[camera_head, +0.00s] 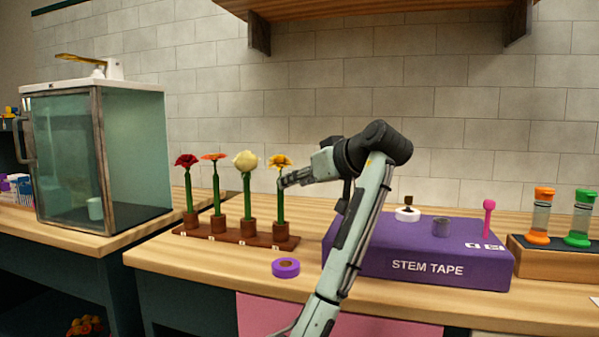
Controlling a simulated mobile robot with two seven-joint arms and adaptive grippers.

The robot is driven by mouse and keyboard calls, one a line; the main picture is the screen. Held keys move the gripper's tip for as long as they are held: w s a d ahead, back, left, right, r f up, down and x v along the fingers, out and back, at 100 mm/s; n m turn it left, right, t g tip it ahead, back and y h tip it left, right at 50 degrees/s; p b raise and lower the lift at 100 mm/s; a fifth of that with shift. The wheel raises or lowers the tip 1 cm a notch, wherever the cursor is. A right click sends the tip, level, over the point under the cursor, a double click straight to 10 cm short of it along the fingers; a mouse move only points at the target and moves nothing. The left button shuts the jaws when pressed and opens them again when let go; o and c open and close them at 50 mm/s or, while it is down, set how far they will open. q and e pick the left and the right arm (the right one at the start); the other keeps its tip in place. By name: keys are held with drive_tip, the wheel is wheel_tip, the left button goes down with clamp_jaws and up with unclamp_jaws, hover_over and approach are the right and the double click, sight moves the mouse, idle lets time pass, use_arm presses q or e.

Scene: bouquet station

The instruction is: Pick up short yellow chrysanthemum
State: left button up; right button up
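A yellow flower (280,160) with a green stem stands upright at the right end of a brown wooden rack (209,234). It looks like the short yellow chrysanthemum.
An orange flower (213,157) and a red flower (186,160) fill the rack's left side. A purple tape roll (286,268) lies in front. A purple stem tape box (430,266) stands right, behind my arm. A glass cabinet (140,150) stands left.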

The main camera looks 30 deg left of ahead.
sight(280, 197)
use_arm(q)
drive_tip(key=x, duration=0.2)
drive_tip(key=p+x, duration=0.1)
drive_tip(key=x, duration=0.2)
drive_tip(key=r+x, duration=0.1)
drive_tip(key=x, duration=0.1)
drive_tip(key=shift+w+a, duration=0.25)
drive_tip(key=shift+a, duration=0.1)
use_arm(e)
drive_tip(key=s+d+f, duration=0.1)
drive_tip(key=s+f, duration=0.2)
drive_tip(key=f, duration=0.2)
drive_tip(key=shift+s+g, duration=0.15)
drive_tip(key=shift+g, duration=0.15)
use_arm(q)
drive_tip(key=shift+c, duration=0.5)
use_arm(e)
drive_tip(key=shift+f, duration=0.1)
use_arm(q)
clamp_jaws()
